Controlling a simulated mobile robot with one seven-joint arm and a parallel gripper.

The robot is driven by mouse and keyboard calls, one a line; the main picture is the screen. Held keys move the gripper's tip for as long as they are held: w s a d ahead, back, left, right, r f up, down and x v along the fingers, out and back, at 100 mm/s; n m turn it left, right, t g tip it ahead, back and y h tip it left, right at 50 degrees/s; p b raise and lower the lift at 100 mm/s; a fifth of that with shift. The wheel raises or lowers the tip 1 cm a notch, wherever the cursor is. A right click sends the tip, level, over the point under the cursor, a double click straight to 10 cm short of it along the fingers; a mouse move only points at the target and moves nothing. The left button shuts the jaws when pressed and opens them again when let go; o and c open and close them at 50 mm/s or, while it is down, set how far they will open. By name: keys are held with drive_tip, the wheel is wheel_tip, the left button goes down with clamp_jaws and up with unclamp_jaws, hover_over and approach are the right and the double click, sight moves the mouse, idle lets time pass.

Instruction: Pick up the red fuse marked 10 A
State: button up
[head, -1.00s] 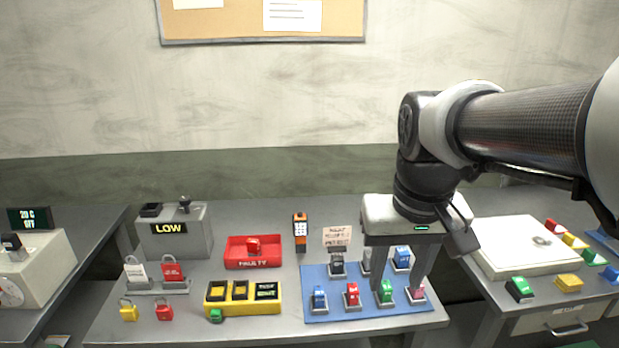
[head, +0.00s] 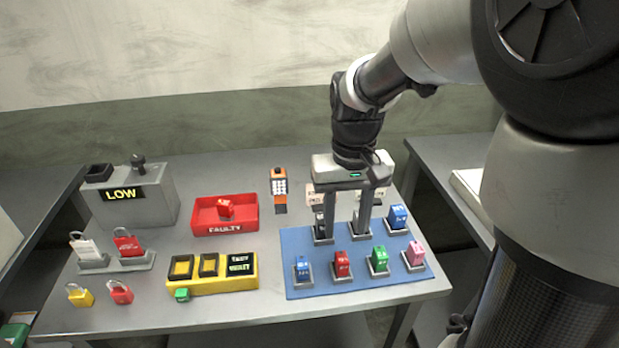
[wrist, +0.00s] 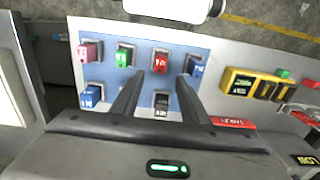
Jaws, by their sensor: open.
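A red fuse (head: 342,263) stands in the front row on the blue mat (head: 300,245), between a blue fuse (head: 302,267) and a green fuse (head: 379,259). Its marking is too small to read. The red fuse also shows in the wrist view (wrist: 160,63), beyond the fingertips. My gripper (head: 343,235) is open, pointing down over the back row of the mat, behind the red fuse. A dark fuse (wrist: 161,101) shows between its fingers in the wrist view. Another red fuse (head: 225,206) lies in the red FAULTY tray (head: 240,228).
A pink fuse (head: 416,252) and another blue fuse (head: 398,217) stand at the mat's right. Left of the mat are a yellow tester (head: 212,286), padlocks (head: 120,292) and a grey LOW box (head: 150,205). An orange meter (head: 279,190) stands behind.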

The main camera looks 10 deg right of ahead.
sight(342, 257)
wheel_tip(342, 257, down, 9)
drive_tip(key=shift+b, duration=0.55)
drive_tip(key=shift+s, duration=0.1)
drive_tip(key=shift+c, duration=0.5)
clamp_jaws()
